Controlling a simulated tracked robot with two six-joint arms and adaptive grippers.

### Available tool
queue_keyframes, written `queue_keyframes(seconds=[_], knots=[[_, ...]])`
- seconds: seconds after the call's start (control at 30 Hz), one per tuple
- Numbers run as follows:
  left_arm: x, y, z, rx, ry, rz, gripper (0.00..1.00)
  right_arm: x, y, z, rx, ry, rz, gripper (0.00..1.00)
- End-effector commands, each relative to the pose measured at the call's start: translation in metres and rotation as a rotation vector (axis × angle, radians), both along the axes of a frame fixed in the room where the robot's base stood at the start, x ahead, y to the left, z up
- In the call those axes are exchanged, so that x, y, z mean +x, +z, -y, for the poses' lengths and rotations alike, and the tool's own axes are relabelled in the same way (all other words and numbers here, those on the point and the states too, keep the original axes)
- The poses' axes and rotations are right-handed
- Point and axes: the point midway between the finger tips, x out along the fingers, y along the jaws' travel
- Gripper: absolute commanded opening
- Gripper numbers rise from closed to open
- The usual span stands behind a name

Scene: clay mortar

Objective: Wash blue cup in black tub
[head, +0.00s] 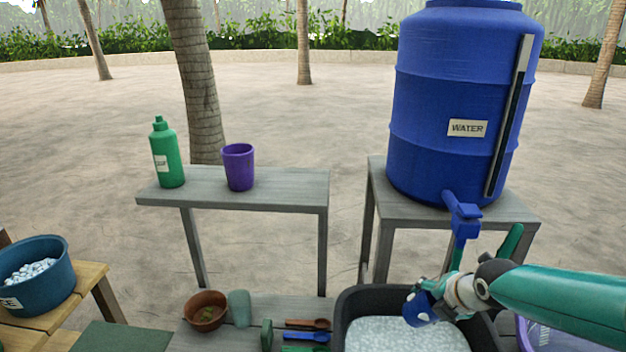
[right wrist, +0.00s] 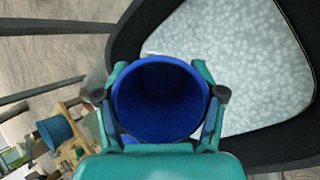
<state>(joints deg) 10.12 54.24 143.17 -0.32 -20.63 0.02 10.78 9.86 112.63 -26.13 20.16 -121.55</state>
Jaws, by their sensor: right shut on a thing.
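The blue cup (right wrist: 160,98) is held between the fingers of my right gripper (right wrist: 162,100), with its open mouth facing the wrist camera. In the head view my right gripper (head: 436,298) holds the blue cup (head: 418,309) over the black tub (head: 344,312), near the tub's right side. The black tub holds pale, foamy-looking contents, and its rim also shows in the right wrist view (right wrist: 128,38). I cannot tell whether the cup touches the foam. My left gripper is not in view.
A blue water barrel (head: 445,90) with a spigot (head: 463,212) stands on a table behind the tub. A green bottle (head: 166,158) and purple cup (head: 238,167) stand on a grey bench (head: 285,190). A brown bowl (head: 205,311), a pale green cup (head: 239,308) and spoons (head: 307,337) lie left of the tub.

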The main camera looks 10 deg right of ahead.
Motion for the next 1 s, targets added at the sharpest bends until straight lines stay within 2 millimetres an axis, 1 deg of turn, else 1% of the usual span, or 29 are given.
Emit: queue_keyframes(seconds=[0.17,0.37,0.57,0.67,0.77,0.83,0.97,1.0], knots=[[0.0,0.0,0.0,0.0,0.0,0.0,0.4,0.002,-0.004,-0.005,-0.001,-0.028,-0.002,0.33],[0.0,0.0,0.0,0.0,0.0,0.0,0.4,0.007,-0.012,-0.015,-0.004,-0.108,-0.001,0.33],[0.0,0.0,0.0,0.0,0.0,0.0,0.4,0.013,-0.022,-0.028,-0.006,-0.242,-0.003,0.33],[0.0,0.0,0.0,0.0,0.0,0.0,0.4,0.017,-0.028,-0.036,-0.007,-0.343,-0.003,0.33],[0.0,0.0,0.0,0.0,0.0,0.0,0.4,0.021,-0.034,-0.048,-0.008,-0.486,-0.001,0.33],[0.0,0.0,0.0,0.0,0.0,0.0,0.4,0.025,-0.039,-0.057,-0.01,-0.629,0.001,0.33],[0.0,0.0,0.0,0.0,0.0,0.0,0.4,0.029,-0.044,-0.078,-0.005,-0.97,0.003,0.33],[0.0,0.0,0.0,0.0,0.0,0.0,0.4,0.03,-0.044,-0.083,-0.004,-1.079,0.003,0.33]])
